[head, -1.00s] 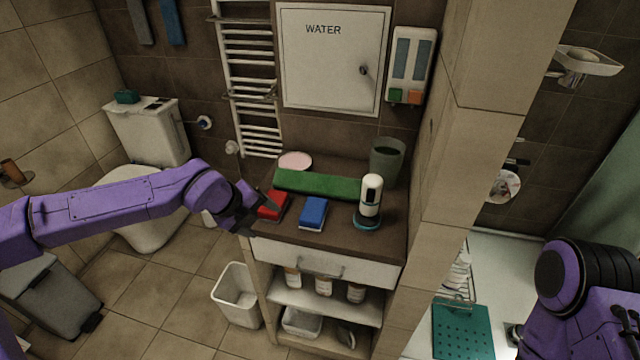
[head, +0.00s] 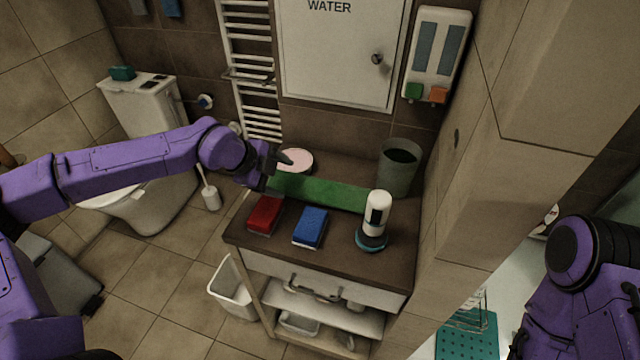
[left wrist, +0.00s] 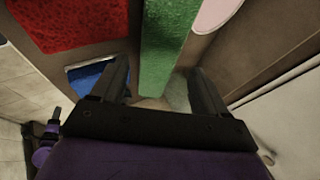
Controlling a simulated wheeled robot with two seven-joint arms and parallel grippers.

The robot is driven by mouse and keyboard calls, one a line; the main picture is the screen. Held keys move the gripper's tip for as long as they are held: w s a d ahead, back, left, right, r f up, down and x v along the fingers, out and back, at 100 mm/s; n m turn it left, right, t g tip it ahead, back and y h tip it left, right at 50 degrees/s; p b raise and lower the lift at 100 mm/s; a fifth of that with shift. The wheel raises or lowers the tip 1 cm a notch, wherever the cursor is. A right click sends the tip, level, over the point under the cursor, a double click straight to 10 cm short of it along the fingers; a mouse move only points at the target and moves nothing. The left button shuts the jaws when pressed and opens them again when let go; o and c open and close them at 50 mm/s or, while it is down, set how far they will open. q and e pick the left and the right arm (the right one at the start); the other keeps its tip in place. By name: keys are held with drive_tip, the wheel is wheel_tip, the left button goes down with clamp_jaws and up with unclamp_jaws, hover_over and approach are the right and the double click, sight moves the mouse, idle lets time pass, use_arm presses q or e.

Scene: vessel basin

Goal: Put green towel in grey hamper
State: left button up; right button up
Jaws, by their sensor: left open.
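The green towel (head: 325,192) lies as a long folded strip across the dark countertop, between the pink-white round dish and the red and blue cloths. My left gripper (head: 272,170) is open and empty at the towel's left end, and hides part of that end. In the left wrist view the towel (left wrist: 164,45) runs between the two spread fingers (left wrist: 162,90); I cannot tell whether they touch it. A grey lidded bin (head: 62,272) stands on the floor at lower left, partly behind my arm. A grey-green open container (head: 397,176) stands at the counter's back right. My right gripper is out of view.
A red cloth (head: 264,214), a blue cloth (head: 311,227) and a white dispenser (head: 376,215) stand along the counter front. A round dish (head: 297,161) lies behind. A white open basket (head: 232,285) is on the floor beside the cabinet. A tiled wall (head: 475,180) bounds the right.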

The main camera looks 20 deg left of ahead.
sight(301, 186)
use_arm(q)
drive_tip(key=p+x, duration=0.2)
drive_tip(key=x, duration=0.5)
drive_tip(key=shift+w+d+f, duration=0.2)
drive_tip(key=shift+d, duration=0.1)
drive_tip(key=c, duration=1.2)
